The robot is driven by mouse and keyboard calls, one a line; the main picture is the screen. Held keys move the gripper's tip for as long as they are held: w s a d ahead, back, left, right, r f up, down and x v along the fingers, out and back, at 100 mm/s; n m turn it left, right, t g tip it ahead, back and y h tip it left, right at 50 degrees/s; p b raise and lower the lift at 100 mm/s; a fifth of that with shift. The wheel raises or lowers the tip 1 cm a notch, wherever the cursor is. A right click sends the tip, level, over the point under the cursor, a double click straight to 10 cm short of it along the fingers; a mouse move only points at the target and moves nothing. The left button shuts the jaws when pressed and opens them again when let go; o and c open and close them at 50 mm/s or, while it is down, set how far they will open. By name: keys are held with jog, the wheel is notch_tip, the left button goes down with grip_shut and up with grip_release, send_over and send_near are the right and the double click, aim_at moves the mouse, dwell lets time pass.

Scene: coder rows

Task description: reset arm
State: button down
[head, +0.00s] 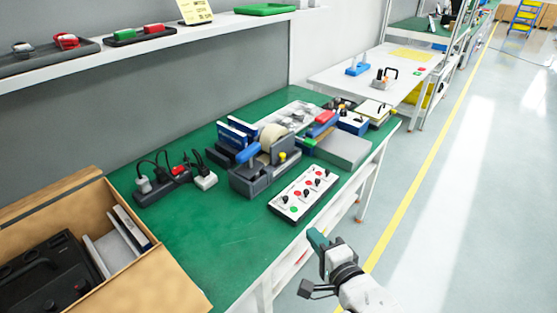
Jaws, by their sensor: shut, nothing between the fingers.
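My gripper (318,238) is at the lower middle of the head view, at the front edge of the green-topped workbench (215,235). Its fingers are shut and hold nothing. My arm reaches in from the bottom right, over the floor beside the bench. A white control box (303,193) with black knobs and red and green buttons lies on the bench just behind the gripper, apart from it.
A grey tape dispenser (262,172), a power strip with plugs (172,178) and a grey flat box (343,150) stand on the bench. An open cardboard box (160,280) is at lower left. A shelf (150,48) runs above. Floor at right is clear.

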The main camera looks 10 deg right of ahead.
jog(key=s+d+f+n+g+h+p, duration=0.1)
jog(key=s+d+f+n+g, duration=0.1)
jog(key=s, duration=0.8)
jog(key=s+d+f+n+g+p, duration=0.2)
jog(key=s+d+f+n+g, duration=0.1)
jog(key=s+n+g, duration=0.4)
jog(key=s+d+f+n+g+h+p, duration=0.1)
jog(key=s+d+f+n+g, duration=0.2)
jog(key=s, duration=1)
jog(key=d+n+g, duration=0.1)
jog(key=n+g, duration=0.1)
jog(key=n, duration=0.1)
jog(key=shift+s+f+n+h, duration=0.2)
jog(key=shift+n+h, duration=0.1)
jog(key=shift+n, duration=0.1)
jog(key=shift+w, duration=0.1)
